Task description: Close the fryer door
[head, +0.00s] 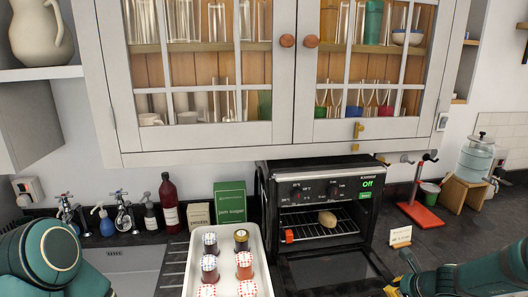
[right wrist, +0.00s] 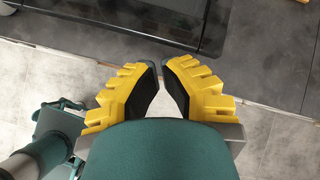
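The fryer (head: 267,200) is a black, oven-like box on the counter under the wall cabinet, with a green "Off" display. Its door (head: 325,270) is folded down open at the front, so the lit rack inside shows. A brown, potato-like item (head: 327,218) lies on the rack. My right gripper (head: 396,282) is to the right of the door's lower part, apart from the fryer body. In the right wrist view its yellow fingers (right wrist: 160,67) come together at the tips with nothing between them. A dark glossy panel, seemingly the door (right wrist: 165,18), lies beyond the tips. My left gripper is out of view.
A white tray (head: 178,250) with several jars stands just left of the fryer. A red stand (head: 424,213) and a small sign (head: 400,237) are on the right. The glazed cabinet (head: 220,140) hangs above the fryer. The counter between fryer and red stand is mostly clear.

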